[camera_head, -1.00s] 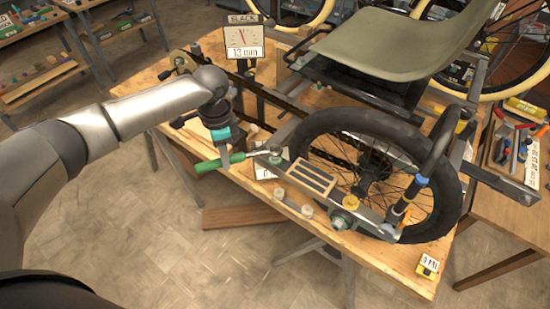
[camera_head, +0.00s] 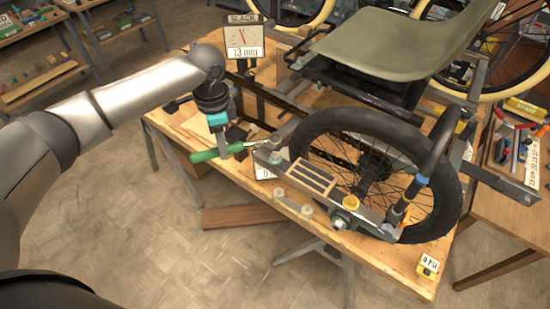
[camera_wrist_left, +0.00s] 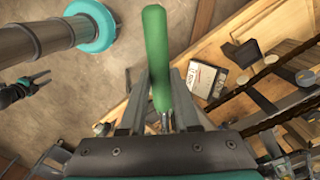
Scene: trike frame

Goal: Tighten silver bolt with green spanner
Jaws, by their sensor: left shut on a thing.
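The green spanner (camera_head: 204,155) is held over the left edge of the workbench, its green handle sticking out to the left and its silver shaft running right toward the frame. My left gripper (camera_head: 229,148) is shut on it. In the left wrist view the green handle (camera_wrist_left: 156,55) stands up between the fingers (camera_wrist_left: 162,105). A silver bolt (camera_head: 276,158) sits on the frame plate near the spanner's end. I cannot tell whether the spanner's jaw is seated on it. The jaw is hidden in the left wrist view.
The trike wheel (camera_head: 385,135) and grey-green seat (camera_head: 400,43) fill the bench's right side. A slack gauge (camera_head: 244,40) stands behind my left gripper. A slotted block (camera_head: 311,178) lies right of the bolt. The floor left of the bench is clear.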

